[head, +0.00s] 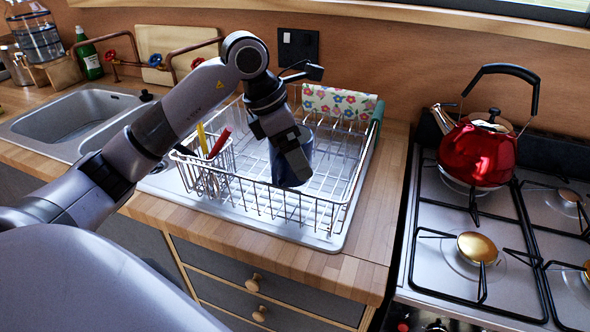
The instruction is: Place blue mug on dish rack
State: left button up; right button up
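The dark blue mug (281,168) is inside the outline of the wire dish rack (262,203), near its middle. I cannot tell whether its base touches the rack floor. My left gripper (297,158) reaches down from above at the mug, with a finger against its near side. It appears shut on the mug; the far finger is hidden. The gripper covers much of the mug, and its handle cannot be made out. The rack stands on a white tray on the wooden counter. My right gripper is out of view.
A cutlery basket (207,180) with yellow and red items is at the rack's left. A flowered cloth (340,102) hangs at its back. The sink (72,112) is left; the stove with a red kettle (476,155) is right. The rack's right side is empty.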

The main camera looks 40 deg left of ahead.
pick_arm(q)
jog(key=shift+f, duration=2.2)
jog(key=o, duration=1)
jog(key=shift+f, duration=0.15)
jog(key=v, duration=1.2)
